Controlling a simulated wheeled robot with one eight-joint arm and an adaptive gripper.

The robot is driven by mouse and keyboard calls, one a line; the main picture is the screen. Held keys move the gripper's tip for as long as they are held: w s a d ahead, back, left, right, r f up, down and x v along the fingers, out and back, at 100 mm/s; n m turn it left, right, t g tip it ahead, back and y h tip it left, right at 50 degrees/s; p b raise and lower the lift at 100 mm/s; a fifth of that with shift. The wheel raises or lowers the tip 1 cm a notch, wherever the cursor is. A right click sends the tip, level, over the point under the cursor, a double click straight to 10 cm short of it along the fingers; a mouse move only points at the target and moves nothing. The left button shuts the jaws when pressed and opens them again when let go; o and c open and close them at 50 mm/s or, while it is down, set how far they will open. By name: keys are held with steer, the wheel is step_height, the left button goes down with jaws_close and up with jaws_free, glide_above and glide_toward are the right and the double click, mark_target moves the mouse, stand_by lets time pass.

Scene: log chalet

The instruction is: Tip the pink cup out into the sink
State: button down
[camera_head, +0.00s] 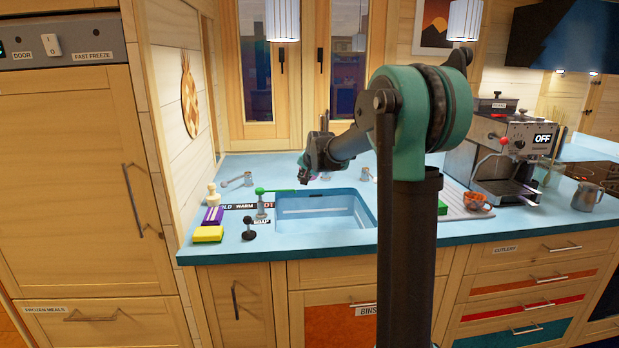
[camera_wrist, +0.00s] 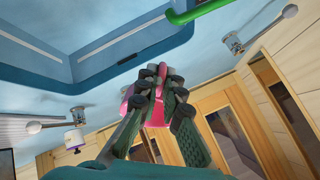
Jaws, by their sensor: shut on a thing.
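The pink cup (camera_wrist: 155,112) is between the fingers of my gripper (camera_wrist: 158,85) in the wrist view, largely covered by them. I cannot tell how far it is tilted or what is in it. In the head view my gripper (camera_head: 304,178) is above the counter near the back edge of the sink, and the cup is mostly hidden, with small pink bits beside it. The blue sink (camera_head: 300,213) is set into the counter, and its basin also shows at the upper left of the wrist view (camera_wrist: 125,48).
An orange cup (camera_head: 477,202) and a coffee machine (camera_head: 510,160) stand right. Windows are behind.

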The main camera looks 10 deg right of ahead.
step_height(320, 180, up, 2)
steer(key=g+h, duration=0.1)
steer(key=g, duration=0.1)
steer(key=g+h, duration=0.1)
steer(key=shift+w+a+r+n+g+h, duration=0.1)
steer(key=shift+n+g+h, duration=0.2)
steer(key=shift+n+g, duration=0.1)
steer(key=shift+r+g+h, duration=0.35)
steer(key=shift+g+h, duration=0.15)
steer(key=shift+g, duration=0.2)
